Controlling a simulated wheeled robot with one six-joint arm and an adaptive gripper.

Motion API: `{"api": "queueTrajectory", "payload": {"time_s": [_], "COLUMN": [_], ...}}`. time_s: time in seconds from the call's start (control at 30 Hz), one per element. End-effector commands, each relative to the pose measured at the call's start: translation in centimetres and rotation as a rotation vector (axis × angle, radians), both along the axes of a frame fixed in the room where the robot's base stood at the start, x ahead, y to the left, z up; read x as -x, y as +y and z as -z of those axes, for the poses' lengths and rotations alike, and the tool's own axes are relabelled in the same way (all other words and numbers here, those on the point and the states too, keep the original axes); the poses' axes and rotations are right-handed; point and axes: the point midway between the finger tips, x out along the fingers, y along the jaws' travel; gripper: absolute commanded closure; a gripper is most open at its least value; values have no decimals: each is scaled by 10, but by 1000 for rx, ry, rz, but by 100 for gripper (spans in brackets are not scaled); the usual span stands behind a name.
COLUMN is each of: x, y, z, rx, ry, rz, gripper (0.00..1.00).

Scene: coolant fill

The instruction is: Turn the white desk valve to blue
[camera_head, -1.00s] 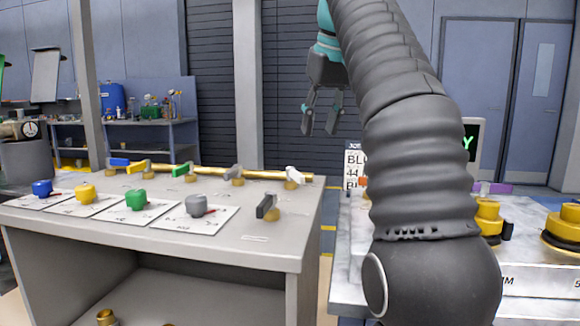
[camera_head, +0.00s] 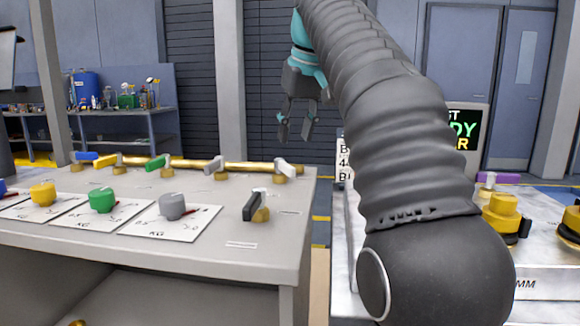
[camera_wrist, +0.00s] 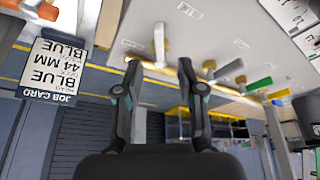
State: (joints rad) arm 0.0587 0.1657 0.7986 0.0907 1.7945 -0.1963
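The white valve (camera_head: 286,168) sits at the right end of the brass pipe along the desk's back edge, its handle slanting. In the wrist view the white handle (camera_wrist: 159,42) appears just beyond my fingertips, centred between them. My gripper (camera_head: 296,130) hangs above and behind the desk's back right corner, fingers apart and empty. The wrist view also shows my gripper (camera_wrist: 159,66) open, with no visible contact on the handle. A job card (camera_wrist: 52,68) reads "BLUE 44 MM BLUE".
Grey (camera_head: 215,165), green (camera_head: 157,162) and blue (camera_head: 86,156) handled valves line the same pipe to the left. A black-handled valve (camera_head: 252,206) and knobs, including grey (camera_head: 173,206) and green (camera_head: 103,199), stand nearer. A bench with a screen (camera_head: 463,130) is on the right.

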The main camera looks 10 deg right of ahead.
Motion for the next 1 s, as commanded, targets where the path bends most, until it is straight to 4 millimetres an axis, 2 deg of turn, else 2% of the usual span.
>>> {"api": "queueTrajectory", "payload": {"time_s": [0.03, 0.1, 0.4, 0.6, 0.87, 0.9, 1.0], "x": [-3, -8, -25, -30, -30, -30, -30], "y": [0, 1, 3, 3, 3, 3, 3], "z": [14, 26, 65, 74, 74, 75, 74], "rx": [0, 0, 0, 0, 0, 0, 0], "ry": [1, 1, 0, -1, -1, -1, -1], "rz": [0, 1, 3, 3, 4, 4, 4], "gripper": [61, 61, 61, 61, 61, 64, 89]}}
